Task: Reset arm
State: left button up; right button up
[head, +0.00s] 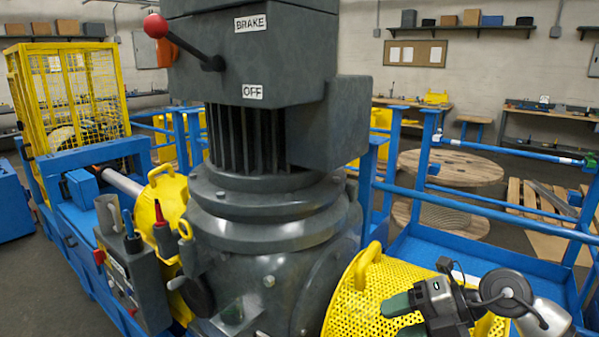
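My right gripper (404,317) is at the lower right, in front of the yellow perforated guard (352,300). Its two green-tipped fingers point left with a gap between them, and nothing shows in the gap. The lower finger is partly cut off by the bottom edge. My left gripper is not in view. The large dark grey motor housing (255,75) stands in the middle, with a BRAKE label and an OFF label. A brake lever with a red ball (156,26) sticks out up and left from the housing, clear of my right gripper.
A control box (138,275) with tools in its top stands at the lower left. Blue railings (500,213) run along the right, with a wooden cable spool (450,168) and pallets behind. A yellow mesh cage (70,95) stands at the back left.

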jog(key=s+a+r+m+t+y, duration=0.1)
jog(key=a+r+m+t+y, duration=0.45)
jog(key=m+t+y, duration=0.35)
jog(key=s+d+f+m+t+h, duration=0.2)
jog(key=d+f+m+h, duration=0.4)
jog(key=m+h, duration=0.4)
jog(key=s+d+f+m+t+h, duration=0.1)
jog(key=d+f+m+t+h, duration=0.25)
jog(key=f+m+h, duration=0.6)
jog(key=s+f+m+g, duration=0.1)
jog(key=s+f+g, duration=0.55)
jog(key=s, duration=0.35)
jog(key=s+f+m+g, duration=0.1)
jog(key=s+f+g, duration=0.5)
jog(key=s, duration=0.4)
notch_tip(320, 180, down, 24)
jog(key=g, duration=0.2)
jog(key=s+d+f+g+h, duration=0.1)
jog(key=s+d+f, duration=0.1)
jog(key=s+f, duration=1.5)
jog(key=shift+d+f, duration=0.3)
jog(key=shift+d, duration=0.05)
